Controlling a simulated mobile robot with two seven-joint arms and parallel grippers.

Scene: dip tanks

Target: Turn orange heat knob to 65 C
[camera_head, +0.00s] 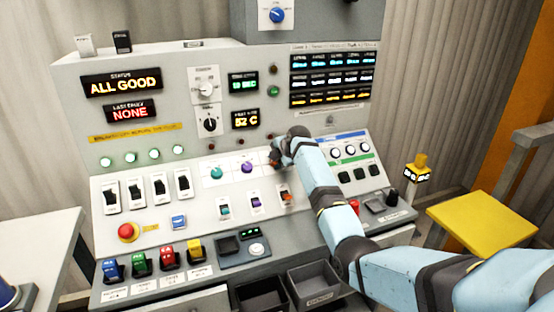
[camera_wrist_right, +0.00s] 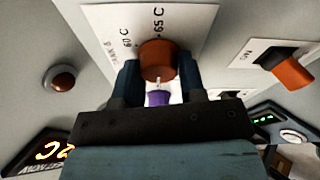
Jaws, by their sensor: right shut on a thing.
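The orange heat knob (camera_wrist_right: 157,60) shows in the right wrist view on a white plate, with "60 C" and "65 C" printed beside it. My right gripper (camera_wrist_right: 158,78) is shut on the knob, one dark finger on each side. Which mark the knob points to, I cannot tell. In the head view my right gripper (camera_head: 279,158) is against the panel, at the right end of the white strip with the teal and purple knobs, and hides most of the orange knob. My left gripper is not in view.
The purple knob (camera_head: 247,168) and teal knob (camera_head: 216,172) sit left of my gripper. An orange switch (camera_head: 286,196) is just below it. An amber display (camera_head: 246,120) reads 52 C. A red emergency button (camera_head: 128,232) is at the lower left. A yellow-topped stool (camera_head: 485,222) stands right.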

